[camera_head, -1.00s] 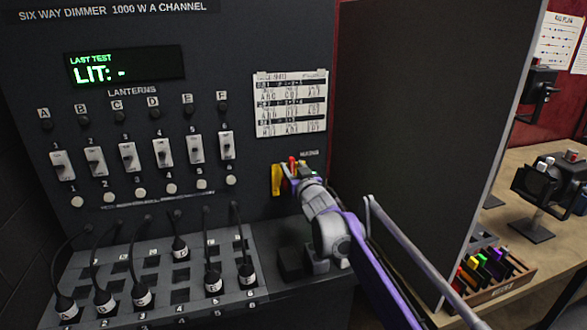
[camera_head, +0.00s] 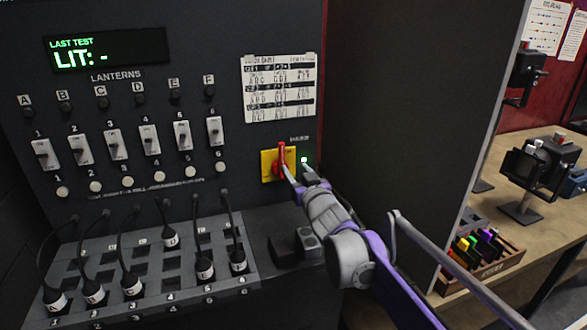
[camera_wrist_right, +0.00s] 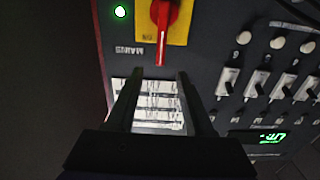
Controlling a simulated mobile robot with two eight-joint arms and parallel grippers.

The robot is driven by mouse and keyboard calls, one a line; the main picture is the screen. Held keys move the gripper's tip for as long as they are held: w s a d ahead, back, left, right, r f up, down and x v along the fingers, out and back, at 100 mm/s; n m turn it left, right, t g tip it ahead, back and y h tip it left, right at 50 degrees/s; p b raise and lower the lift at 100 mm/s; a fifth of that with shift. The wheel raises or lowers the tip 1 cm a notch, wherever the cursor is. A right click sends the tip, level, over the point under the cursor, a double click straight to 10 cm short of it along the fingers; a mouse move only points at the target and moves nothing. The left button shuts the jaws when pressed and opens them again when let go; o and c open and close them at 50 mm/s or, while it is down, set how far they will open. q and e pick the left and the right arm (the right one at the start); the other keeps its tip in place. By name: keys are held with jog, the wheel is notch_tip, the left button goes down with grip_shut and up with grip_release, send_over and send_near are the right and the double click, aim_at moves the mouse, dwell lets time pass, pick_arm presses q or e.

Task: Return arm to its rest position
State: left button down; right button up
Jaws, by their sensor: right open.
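My right arm (camera_head: 325,215) reaches in from the lower right toward the dimmer panel. My right gripper (camera_head: 297,172) is open and empty, just in front of the mains switch, a red handle (camera_head: 282,158) on a yellow plate (camera_head: 267,165). The handle stands upright in the head view. In the right wrist view the gripper's two dark fingers (camera_wrist_right: 158,85) are apart, and the red handle (camera_wrist_right: 163,25) lies beyond their tips. I cannot tell from the head view whether a finger touches the handle. My left gripper is not in view.
A green light (camera_head: 304,160) glows beside the switch. A paper chart (camera_head: 280,88) is above it. Plugs with black cables stand in a patch board (camera_head: 215,262) at lower left. A dark partition (camera_head: 410,110) rises right of my arm, with a wooden bench (camera_head: 510,175) beyond.

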jog(key=s+d+f+m+g+h+p, duration=0.1)
jog(key=s+d+f+m+g+h, duration=0.2)
jog(key=s+d, duration=0.35)
jog(key=s+d+f+g+h+p, duration=0.1)
jog(key=s+d+f+h+p, duration=0.2)
jog(key=s+d, duration=0.4)
jog(key=s+f+g, duration=0.2)
jog(key=s+f, duration=0.4)
jog(key=s, duration=0.3)
jog(key=s+d+f+g+p, duration=0.1)
jog(key=s+f+g, duration=0.2)
jog(key=s+f, duration=0.3)
jog(key=s+d+f+g, duration=0.1)
jog(key=s+f, duration=0.4)
jog(key=s, duration=0.8)
jog(key=shift+s+d+f+g, duration=0.2)
jog(key=shift+f+g, duration=0.2)
jog(key=shift+g, duration=0.5)
